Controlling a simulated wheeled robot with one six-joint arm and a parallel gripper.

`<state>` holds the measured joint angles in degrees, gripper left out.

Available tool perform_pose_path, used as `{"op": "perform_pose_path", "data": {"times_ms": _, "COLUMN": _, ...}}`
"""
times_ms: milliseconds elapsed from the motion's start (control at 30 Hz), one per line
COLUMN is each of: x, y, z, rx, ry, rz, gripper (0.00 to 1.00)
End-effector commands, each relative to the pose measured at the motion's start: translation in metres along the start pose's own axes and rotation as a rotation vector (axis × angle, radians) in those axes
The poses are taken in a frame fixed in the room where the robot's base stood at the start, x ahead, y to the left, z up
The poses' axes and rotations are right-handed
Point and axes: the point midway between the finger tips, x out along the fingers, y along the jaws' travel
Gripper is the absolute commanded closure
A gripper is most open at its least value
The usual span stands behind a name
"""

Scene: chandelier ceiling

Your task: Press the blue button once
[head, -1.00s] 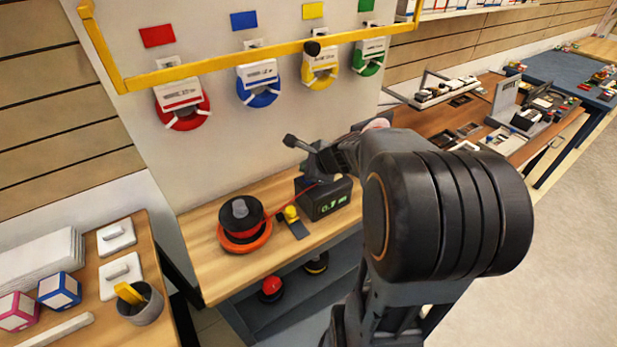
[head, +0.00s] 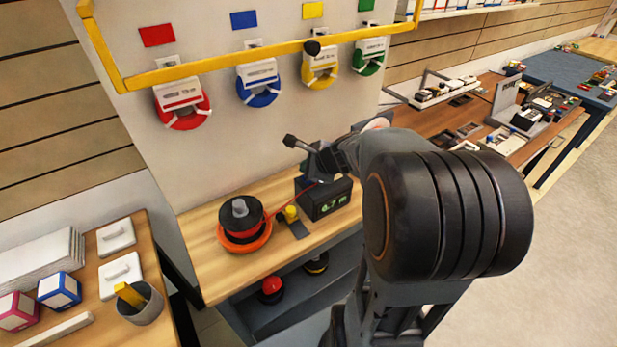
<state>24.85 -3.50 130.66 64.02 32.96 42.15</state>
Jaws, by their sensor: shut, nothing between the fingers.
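I cannot make out for certain which thing is the blue button. Blue things in view are a blue square (head: 244,20) on the wall and a blue ring with a white label piece (head: 260,96) hanging below it. My gripper (head: 291,141) is at the end of my dark arm, below and right of the blue ring, in front of the pale wall. It looks shut and empty. My wrist and arm hide part of the bench and wall behind them.
A yellow rail (head: 215,65) crosses before the rings. Below my gripper, the wooden bench (head: 205,275) holds an orange-and-black spool (head: 240,218) and a black meter box (head: 325,202). A left table has blue (head: 58,290) and pink (head: 15,310) cubes.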

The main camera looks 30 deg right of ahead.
Motion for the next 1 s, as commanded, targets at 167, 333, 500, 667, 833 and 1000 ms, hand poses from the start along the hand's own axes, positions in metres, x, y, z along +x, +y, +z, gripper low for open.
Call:
{"op": "perform_pose_path", "data": {"times_ms": 167, "x": 0.0047, "y": 0.0033, "z": -0.0036, "rx": 0.0, "ry": 0.0, "rz": 0.0, "gripper": 1.0}}
{"op": "perform_pose_path", "data": {"times_ms": 333, "x": 0.0052, "y": 0.0036, "z": -0.004, "rx": 0.0, "ry": 0.0, "rz": 0.0, "gripper": 1.0}}
{"op": "perform_pose_path", "data": {"times_ms": 500, "x": 0.005, "y": 0.0035, "z": -0.0039, "rx": 0.0, "ry": 0.0, "rz": 0.0, "gripper": 1.0}}
{"op": "perform_pose_path", "data": {"times_ms": 667, "x": 0.0053, "y": 0.0037, "z": -0.0041, "rx": 0.0, "ry": 0.0, "rz": 0.0, "gripper": 1.0}}
{"op": "perform_pose_path", "data": {"times_ms": 833, "x": 0.0064, "y": 0.0045, "z": -0.0049, "rx": 0.0, "ry": 0.0, "rz": 0.0, "gripper": 1.0}}
{"op": "perform_pose_path", "data": {"times_ms": 1000, "x": 0.008, "y": 0.0058, "z": -0.0062, "rx": 0.001, "ry": 0.0, "rz": 0.0, "gripper": 1.0}}
